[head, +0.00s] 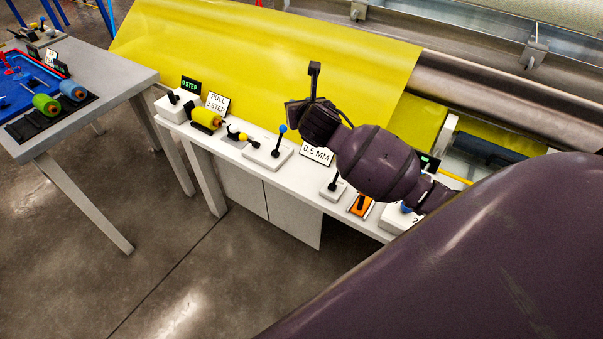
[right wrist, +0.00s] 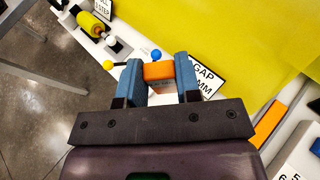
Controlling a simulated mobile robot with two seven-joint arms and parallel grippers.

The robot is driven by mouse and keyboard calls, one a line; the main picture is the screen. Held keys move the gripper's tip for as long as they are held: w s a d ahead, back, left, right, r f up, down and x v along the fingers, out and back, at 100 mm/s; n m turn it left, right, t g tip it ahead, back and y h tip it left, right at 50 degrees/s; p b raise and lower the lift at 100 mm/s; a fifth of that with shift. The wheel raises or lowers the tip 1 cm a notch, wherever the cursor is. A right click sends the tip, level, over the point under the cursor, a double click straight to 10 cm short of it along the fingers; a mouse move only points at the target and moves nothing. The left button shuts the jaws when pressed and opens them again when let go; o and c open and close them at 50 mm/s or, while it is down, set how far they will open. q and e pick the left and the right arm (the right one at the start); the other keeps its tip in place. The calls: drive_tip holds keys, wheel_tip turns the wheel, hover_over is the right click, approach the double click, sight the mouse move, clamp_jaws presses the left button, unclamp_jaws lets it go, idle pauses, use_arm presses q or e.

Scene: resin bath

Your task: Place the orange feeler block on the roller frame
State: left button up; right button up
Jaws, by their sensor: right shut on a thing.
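My right gripper (head: 314,90) is raised above the white shelf in the head view. In the right wrist view, its two blue fingers (right wrist: 158,85) are shut on the orange feeler block (right wrist: 158,71), whose lower part looks pale. The head view does not clearly show the held block, as the gripper's dark body covers it. A second orange piece (head: 360,205) lies on the shelf below my right forearm, and it also shows in the right wrist view (right wrist: 269,122). The roller frame, with a long metal roller (head: 500,98), runs behind the shelf. My left gripper is not in view.
The narrow white shelf (head: 228,152) carries a blue-knobbed lever (head: 282,130), a yellow roll (head: 206,118), a yellow-knobbed lever (head: 242,137) and signs, including a 0.5 MM sign (head: 316,153). A yellow sheet (head: 260,60) hangs behind it. A grey table (head: 110,75) stands at left.

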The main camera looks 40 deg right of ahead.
drive_tip(key=shift+m, duration=0.3)
drive_tip(key=f+b, duration=0.2)
drive_tip(key=f, duration=0.4)
drive_tip(key=d+f+b, duration=0.1)
drive_tip(key=f, duration=0.6)
drive_tip(key=f+b, duration=0.2)
drive_tip(key=f, duration=0.5)
drive_tip(key=shift+w+d+f+b, duration=0.25)
drive_tip(key=shift+d+b, duration=0.1)
drive_tip(key=shift+f, duration=0.1)
drive_tip(key=shift+h, duration=0.3)
drive_tip(key=o, duration=0.9)
